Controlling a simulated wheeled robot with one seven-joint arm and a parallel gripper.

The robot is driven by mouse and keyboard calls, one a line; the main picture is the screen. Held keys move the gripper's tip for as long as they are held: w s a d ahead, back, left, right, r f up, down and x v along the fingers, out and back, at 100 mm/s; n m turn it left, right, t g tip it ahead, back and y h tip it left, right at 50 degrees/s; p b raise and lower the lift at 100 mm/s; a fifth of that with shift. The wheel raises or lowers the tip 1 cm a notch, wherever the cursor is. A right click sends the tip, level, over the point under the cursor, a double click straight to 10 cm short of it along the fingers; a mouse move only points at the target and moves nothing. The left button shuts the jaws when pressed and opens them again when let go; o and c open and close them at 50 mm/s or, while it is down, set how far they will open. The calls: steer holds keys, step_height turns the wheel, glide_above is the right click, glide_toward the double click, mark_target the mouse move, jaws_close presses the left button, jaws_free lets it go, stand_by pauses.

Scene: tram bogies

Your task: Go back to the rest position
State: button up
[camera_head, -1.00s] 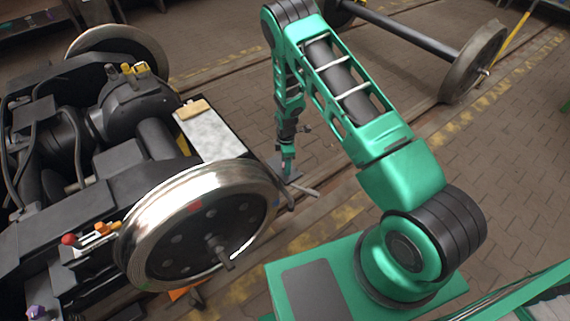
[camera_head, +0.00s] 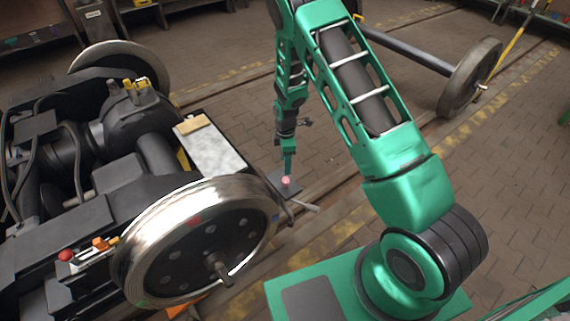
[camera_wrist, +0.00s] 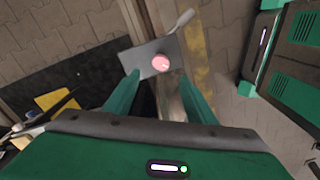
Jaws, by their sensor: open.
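My gripper (camera_head: 288,172) hangs from the arm, pointing down, to the right of the bogie. In the wrist view its two green fingers (camera_wrist: 158,82) stand apart with nothing held between them. A small round pink object (camera_head: 286,182) rests on a grey plate (camera_head: 277,178) with a handle, just below the fingertips. In the wrist view the pink object (camera_wrist: 161,63) lies beyond the fingertips, on the grey plate (camera_wrist: 140,56), and seems apart from them.
A bogie with a shiny wheel (camera_head: 150,235) fills the left, close to my gripper. A white-topped box (camera_head: 215,148) sits on it. A loose wheelset (camera_head: 470,78) stands at the back right. Paved floor (camera_head: 350,150) with rails and yellow markings is open between.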

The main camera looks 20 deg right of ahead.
stand_by(0.3)
steer(key=s+d+r+m, duration=0.4)
steer(key=r, duration=0.5)
steer(key=s+d+r+m, duration=0.3)
steer(key=s+d+r, duration=0.15)
steer(key=r, duration=0.45)
steer(key=s+d+r+m, duration=0.4)
steer(key=d+r, duration=0.1)
steer(key=r, duration=0.4)
steer(key=s+d+r+m, duration=0.1)
steer(key=s+r+m, duration=0.3)
steer(key=s, duration=0.5)
steer(key=s+r+m, duration=0.3)
steer(key=s+m, duration=0.1)
steer(key=s, duration=0.5)
steer(key=s+d+r+m, duration=0.1)
steer(key=s+r+m, duration=0.2)
steer(key=s, duration=0.6)
steer(key=shift+s+d+r+m, duration=0.3)
steer(key=shift+r+m, duration=0.1)
steer(key=shift+r, duration=0.4)
steer(key=shift+w, duration=0.1)
steer(key=shift+w+f, duration=0.25)
steer(key=shift+w, duration=0.35)
